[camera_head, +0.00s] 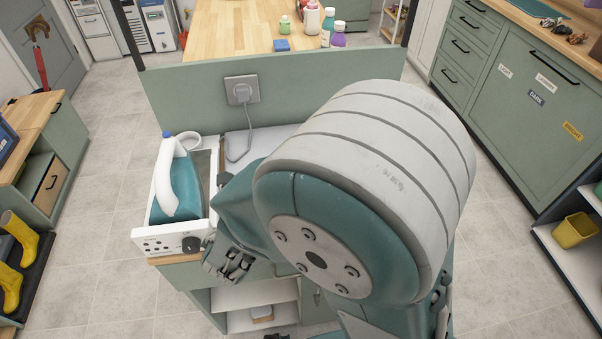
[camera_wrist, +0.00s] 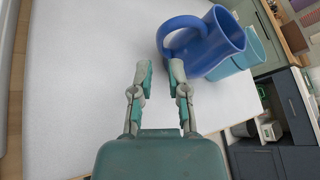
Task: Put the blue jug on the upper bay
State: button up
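The blue jug (camera_wrist: 224,48) shows in the wrist view at the upper right, with its loop handle (camera_wrist: 166,32) on the side toward my gripper. My gripper (camera_wrist: 160,72) is open and empty over a white surface (camera_wrist: 80,60). Its right fingertip is close to the lower part of the handle; I cannot tell whether they touch. In the head view my arm covers much of the middle, and I do not make out the blue jug there. A cabinet with open bays (camera_head: 255,294) shows low in the head view, partly hidden by my arm; I cannot tell which is the upper bay.
A teal vessel (camera_wrist: 262,48) stands right behind the jug in the wrist view. A wooden-topped counter (camera_head: 230,30) holds several bottles.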

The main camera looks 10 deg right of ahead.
jog(key=x, duration=0.6)
jog(key=shift+w+f, duration=0.15)
jog(key=shift+f, duration=0.05)
grip_shut()
